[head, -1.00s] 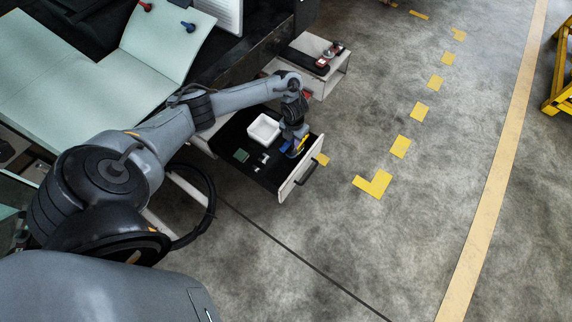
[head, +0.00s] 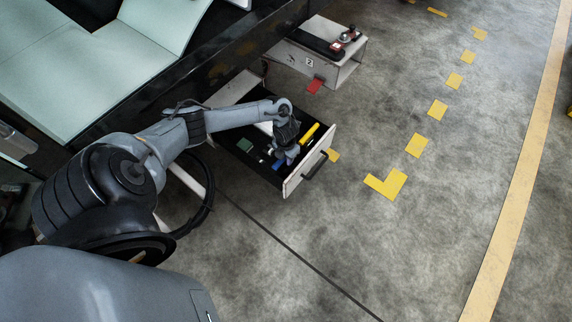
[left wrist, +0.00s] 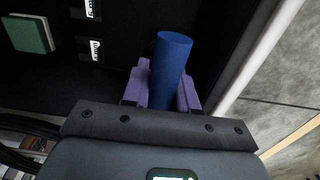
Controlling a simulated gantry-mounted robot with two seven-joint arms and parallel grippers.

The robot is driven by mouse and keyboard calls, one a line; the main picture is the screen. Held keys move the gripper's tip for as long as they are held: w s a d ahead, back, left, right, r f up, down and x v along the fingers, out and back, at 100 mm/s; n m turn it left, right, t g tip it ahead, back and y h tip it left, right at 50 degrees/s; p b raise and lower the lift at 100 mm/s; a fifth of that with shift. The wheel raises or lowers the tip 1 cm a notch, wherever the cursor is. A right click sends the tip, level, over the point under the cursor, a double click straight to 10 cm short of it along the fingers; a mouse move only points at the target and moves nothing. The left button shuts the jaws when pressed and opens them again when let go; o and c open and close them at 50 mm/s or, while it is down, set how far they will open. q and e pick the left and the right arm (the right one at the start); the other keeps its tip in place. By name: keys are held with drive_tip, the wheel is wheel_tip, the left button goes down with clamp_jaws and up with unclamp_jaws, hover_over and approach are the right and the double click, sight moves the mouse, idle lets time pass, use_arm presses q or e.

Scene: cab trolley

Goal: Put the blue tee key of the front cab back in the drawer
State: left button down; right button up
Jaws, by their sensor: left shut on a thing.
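The open drawer (head: 292,186) has a black floor and a white front with a dark handle. My left gripper (head: 280,160) is inside the drawer's outline, near its front. It is shut on the blue tee key (head: 277,167). In the left wrist view, the blue key (left wrist: 172,58) is a thick cylinder between the purple fingers (left wrist: 164,88), over the black drawer floor. The rest of the key is hidden by the gripper. I cannot tell whether the key touches the floor. My right gripper is not in view.
The drawer also holds a yellow cylinder (head: 309,132), a green block (head: 245,146) and white labels (left wrist: 92,48). A white box (head: 318,58) marked 2 stands beyond, with a red tag (head: 315,86). The concrete floor to the right is clear.

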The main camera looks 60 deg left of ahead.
sight(284, 169)
use_arm(q)
drive_tip(key=shift+w+f+b, duration=0.1)
drive_tip(key=shift+f+b, duration=1.25)
drive_tip(key=shift+f, duration=0.5)
drive_tip(key=shift+a, duration=0.1)
drive_tip(key=c, duration=1.2)
unclamp_jaws()
drive_tip(key=shift+f, duration=0.1)
drive_tip(key=shift+c, duration=0.2)
drive_tip(key=o, duration=0.4)
drive_tip(key=shift+c, duration=0.2)
